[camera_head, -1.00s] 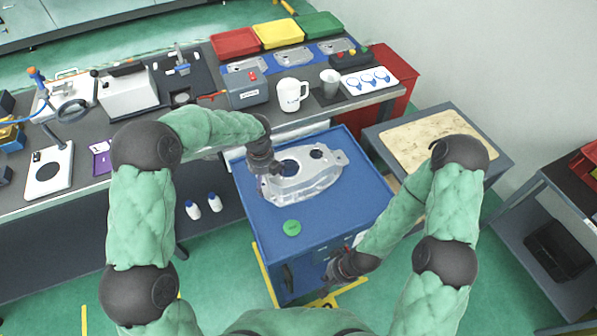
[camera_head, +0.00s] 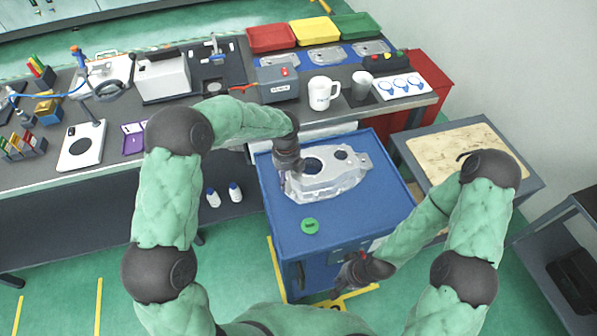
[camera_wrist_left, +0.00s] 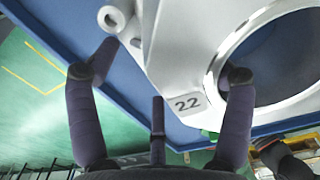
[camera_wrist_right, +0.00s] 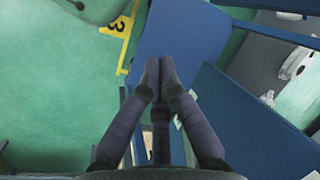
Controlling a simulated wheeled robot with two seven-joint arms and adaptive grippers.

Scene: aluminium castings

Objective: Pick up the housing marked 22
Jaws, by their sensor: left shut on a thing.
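The housing marked 22 (camera_head: 335,182) is a silvery casting with a large round opening, on the blue cabinet top (camera_head: 375,215). In the left wrist view its "22" label (camera_wrist_left: 187,104) shows close up. My left gripper (camera_head: 290,172) is at the housing's left end. In the left wrist view one finger is outside the edge and the other is at the large opening, so it is shut on the housing wall. Whether the housing is clear of the cabinet top, I cannot tell. My right gripper (camera_wrist_right: 159,72) is shut and empty, low beside the cabinet's front.
A green round piece (camera_head: 309,226) lies on the cabinet top in front of the housing. Behind is a workbench with a white mug (camera_head: 322,93), a metal cup (camera_head: 362,84) and coloured trays (camera_head: 313,31). A cart with a beige top (camera_head: 465,150) stands at the right.

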